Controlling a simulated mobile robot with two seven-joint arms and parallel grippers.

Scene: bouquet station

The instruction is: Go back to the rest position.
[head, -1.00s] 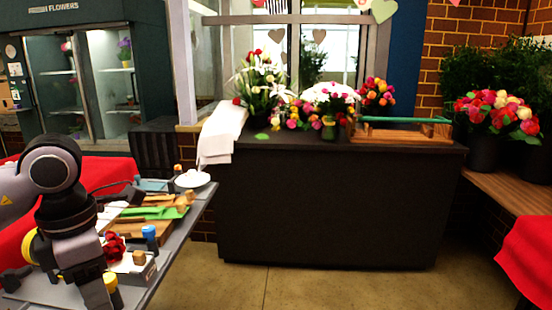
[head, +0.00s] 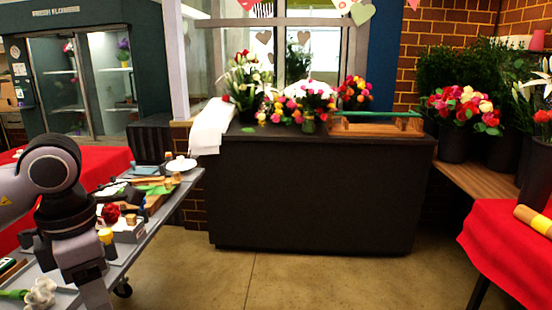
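My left arm (head: 62,205) comes in from the left of the head view, bent, with its lower links running down to the bottom edge. It hangs in front of a grey work table (head: 150,238). Its fingertips do not show, as the lower part of the arm is cut off by the frame. My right arm and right gripper are not in view. I see nothing held.
The grey table carries a red flower (head: 110,213), a yellow-capped item (head: 105,236) and a white plate (head: 181,165). A black counter (head: 310,195) with bouquets stands ahead. A red-covered table (head: 490,245) is at the right. The floor (head: 300,280) between is clear.

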